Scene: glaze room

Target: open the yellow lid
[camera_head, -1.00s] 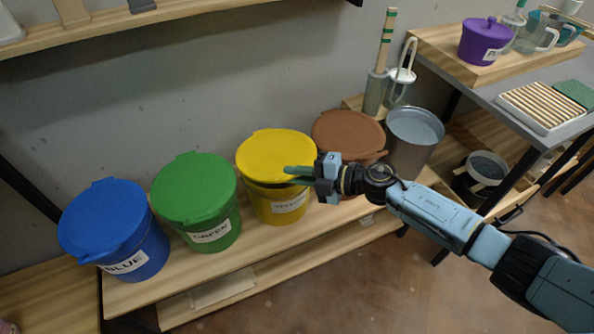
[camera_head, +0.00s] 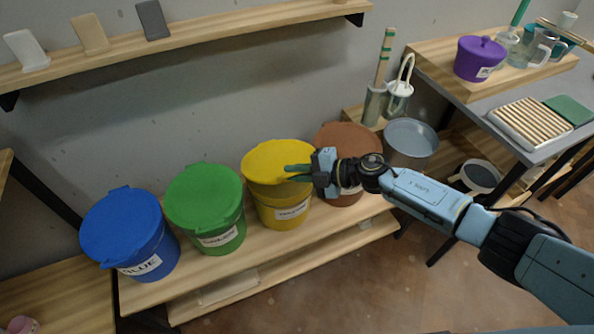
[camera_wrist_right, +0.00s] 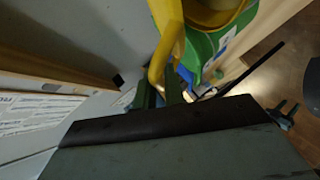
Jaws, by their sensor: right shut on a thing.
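The yellow lid (camera_head: 268,157) is on the yellow bucket (camera_head: 283,213), its front edge seemingly raised, with a shaded band under it. My right gripper (camera_head: 292,173) is at the lid's right front edge, its green fingers shut on the lid. In the right wrist view the yellow lid (camera_wrist_right: 168,42) shows almost edge-on at the fingers (camera_wrist_right: 160,92), with the bucket's rim (camera_wrist_right: 215,18) beside it. How wide the gap is cannot be told. My left gripper is not in view.
A green bucket (camera_head: 215,232) and a blue bucket (camera_head: 150,258) stand left of the yellow one. A brown lidded bucket (camera_head: 345,140) is close behind my right wrist, and a grey bucket (camera_head: 410,150) is beyond. The wooden bench front (camera_head: 270,255) is clear.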

